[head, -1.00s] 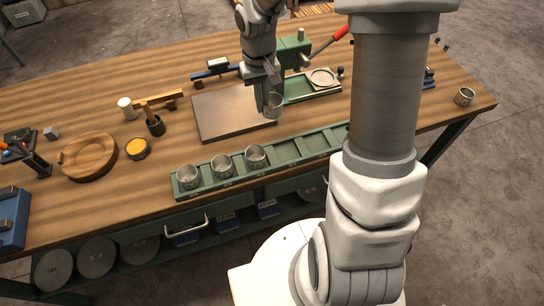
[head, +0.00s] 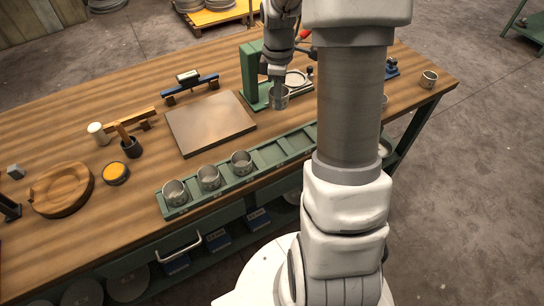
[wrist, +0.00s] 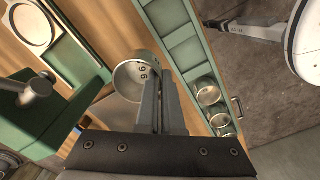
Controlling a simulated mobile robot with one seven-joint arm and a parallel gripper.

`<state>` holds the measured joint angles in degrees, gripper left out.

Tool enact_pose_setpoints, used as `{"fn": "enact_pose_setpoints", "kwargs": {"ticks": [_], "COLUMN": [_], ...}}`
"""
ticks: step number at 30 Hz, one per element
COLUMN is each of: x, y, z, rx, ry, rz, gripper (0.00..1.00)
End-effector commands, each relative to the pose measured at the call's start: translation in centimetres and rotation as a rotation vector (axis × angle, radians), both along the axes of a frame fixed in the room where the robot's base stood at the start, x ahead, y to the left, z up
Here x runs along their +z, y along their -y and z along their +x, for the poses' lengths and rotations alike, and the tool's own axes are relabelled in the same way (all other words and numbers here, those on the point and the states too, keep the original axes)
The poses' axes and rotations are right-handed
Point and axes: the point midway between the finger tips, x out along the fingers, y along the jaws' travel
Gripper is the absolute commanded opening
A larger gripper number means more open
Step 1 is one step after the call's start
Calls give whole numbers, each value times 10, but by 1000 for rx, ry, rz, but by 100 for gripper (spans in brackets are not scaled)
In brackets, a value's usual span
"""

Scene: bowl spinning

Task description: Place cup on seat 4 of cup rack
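My gripper (head: 277,84) is shut on a metal cup (head: 279,99) and holds it above the table, in front of the green press. In the wrist view the two fingers (wrist: 160,110) are close together at the wall of the cup (wrist: 130,82), which bears printed marks. The green cup rack (head: 270,155) lies along the table's near edge, also seen in the wrist view (wrist: 183,52). Three cups (head: 175,192) (head: 208,177) (head: 241,162) stand in its left seats. The seats right of them look empty; my arm hides the rack's right end. Seat numbers are unreadable.
A flat metal plate (head: 210,122) lies left of the held cup. The green press (head: 252,75) stands just behind it. Another cup (head: 429,78) is at the table's right end.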

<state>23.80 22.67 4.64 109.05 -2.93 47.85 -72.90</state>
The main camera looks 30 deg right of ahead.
Motion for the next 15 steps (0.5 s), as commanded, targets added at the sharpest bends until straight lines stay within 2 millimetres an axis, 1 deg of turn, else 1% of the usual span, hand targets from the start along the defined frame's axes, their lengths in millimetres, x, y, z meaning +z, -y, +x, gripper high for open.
{"fn": "enact_pose_setpoints", "kwargs": {"ticks": [1,3,6,9,12,15], "x": [-3,-3,-3,-2,-2,-6], "y": [11,23,36,45,49,44], "z": [-1,-3,-7,-9,-10,-15], "rx": [52,131,222,286,324,340], "ry": [4,5,8,9,11,11], "rz": [-1,-2,-1,-3,-3,-2], "gripper": [0,0,0,0,0,0]}}
